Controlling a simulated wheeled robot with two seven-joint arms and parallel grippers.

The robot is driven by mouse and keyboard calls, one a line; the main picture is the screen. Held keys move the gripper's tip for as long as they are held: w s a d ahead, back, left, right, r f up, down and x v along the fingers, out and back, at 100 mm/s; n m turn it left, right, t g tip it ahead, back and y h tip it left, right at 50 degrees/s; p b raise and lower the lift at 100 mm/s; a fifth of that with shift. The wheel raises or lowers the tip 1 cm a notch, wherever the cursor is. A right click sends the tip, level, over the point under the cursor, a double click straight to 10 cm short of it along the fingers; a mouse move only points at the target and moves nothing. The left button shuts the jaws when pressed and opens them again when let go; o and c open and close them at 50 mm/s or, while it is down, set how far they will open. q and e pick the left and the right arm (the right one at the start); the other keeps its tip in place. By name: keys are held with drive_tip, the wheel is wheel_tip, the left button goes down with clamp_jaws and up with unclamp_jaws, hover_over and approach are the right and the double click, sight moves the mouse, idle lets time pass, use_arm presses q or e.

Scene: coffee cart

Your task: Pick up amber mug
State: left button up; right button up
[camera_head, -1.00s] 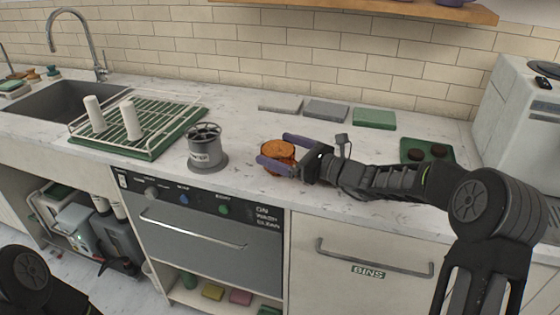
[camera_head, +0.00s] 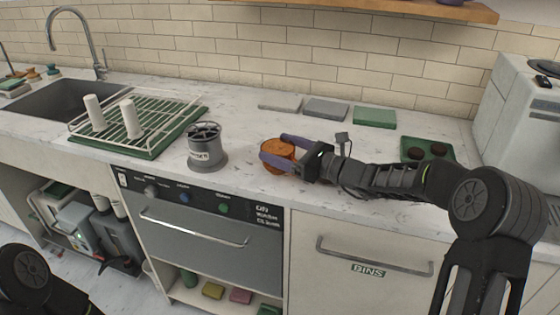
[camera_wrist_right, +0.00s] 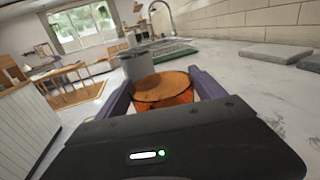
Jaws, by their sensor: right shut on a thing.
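The amber mug (camera_head: 277,154) stands on the white counter, right of the grey rinser-like canister. Its round orange-brown top shows, and it also shows in the right wrist view (camera_wrist_right: 163,90). My right gripper (camera_head: 280,149) reaches in from the right with its purple fingers on either side of the mug. It is shut on the mug; the fingers also flank it in the right wrist view (camera_wrist_right: 162,92). Whether the mug's base is clear of the counter cannot be told. My left gripper is not in view; only a dark part of my left arm shows at the lower left.
The grey canister (camera_head: 206,150) stands close left of the mug. A green drying rack (camera_head: 160,131) with white cups lies further left, near the sink (camera_head: 62,101). Flat grey and green slabs (camera_head: 374,117) lie at the back. A grey machine (camera_head: 520,110) stands at right.

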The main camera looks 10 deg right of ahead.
drive_tip(key=c, duration=0.7)
drive_tip(key=shift+r, duration=0.15)
wheel_tip(320, 180, up, 10)
drive_tip(key=shift+f, duration=0.1)
idle(0.7)
